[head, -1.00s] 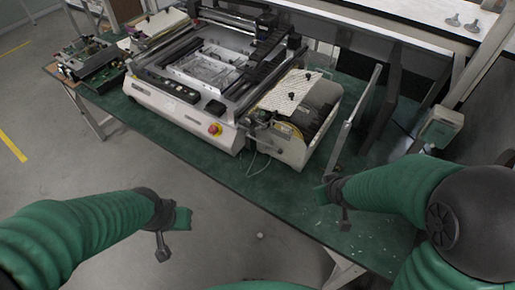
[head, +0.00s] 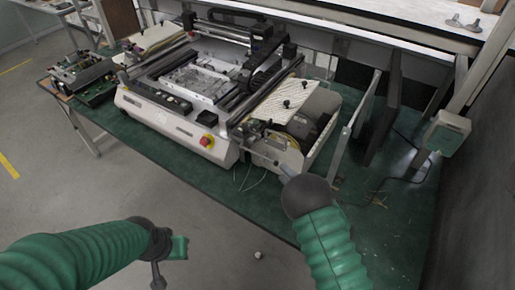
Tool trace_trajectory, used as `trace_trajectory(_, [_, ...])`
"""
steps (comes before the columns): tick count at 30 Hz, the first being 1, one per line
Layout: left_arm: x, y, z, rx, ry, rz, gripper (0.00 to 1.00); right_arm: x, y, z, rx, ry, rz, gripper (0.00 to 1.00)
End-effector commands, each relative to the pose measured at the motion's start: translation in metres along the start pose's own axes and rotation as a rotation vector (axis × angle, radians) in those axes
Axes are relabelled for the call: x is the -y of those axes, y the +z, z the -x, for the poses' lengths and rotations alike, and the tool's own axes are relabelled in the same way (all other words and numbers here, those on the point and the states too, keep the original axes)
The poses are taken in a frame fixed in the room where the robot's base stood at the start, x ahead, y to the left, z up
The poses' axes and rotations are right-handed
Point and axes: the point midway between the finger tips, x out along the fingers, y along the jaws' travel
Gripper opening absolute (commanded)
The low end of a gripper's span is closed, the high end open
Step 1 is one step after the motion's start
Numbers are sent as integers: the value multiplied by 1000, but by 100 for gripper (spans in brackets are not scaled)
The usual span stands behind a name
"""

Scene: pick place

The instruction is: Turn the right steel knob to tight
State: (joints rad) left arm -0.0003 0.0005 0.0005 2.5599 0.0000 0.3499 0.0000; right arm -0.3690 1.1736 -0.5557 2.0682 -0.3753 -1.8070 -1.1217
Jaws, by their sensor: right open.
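The white machine (head: 180,125) stands on the green table. Its right part carries a perforated cream plate (head: 275,98) with small dark knobs, one of them (head: 286,104) near the plate's middle. I cannot tell which knob is the right steel one or how tight it is. My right gripper (head: 287,171) is in front of the machine's right end, pointing up at it, open, and mostly hidden by its dark wrist. No contact with a knob shows. My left gripper (head: 170,262) is low at the left over the floor, apart from the table; its jaw opening is unclear.
A red emergency button (head: 206,141) is on the machine's front. Thin cables (head: 245,180) hang onto the table in front. Upright metal frames (head: 362,110) stand right of the machine. Circuit boards (head: 80,78) lie at the table's left end. The table's front right is mostly clear.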

Motion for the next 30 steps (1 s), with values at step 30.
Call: trace_trajectory(30, [0, -3, 14, 0, 0, 1, 0, -2, 1, -166, 4, 0, -6, 44])
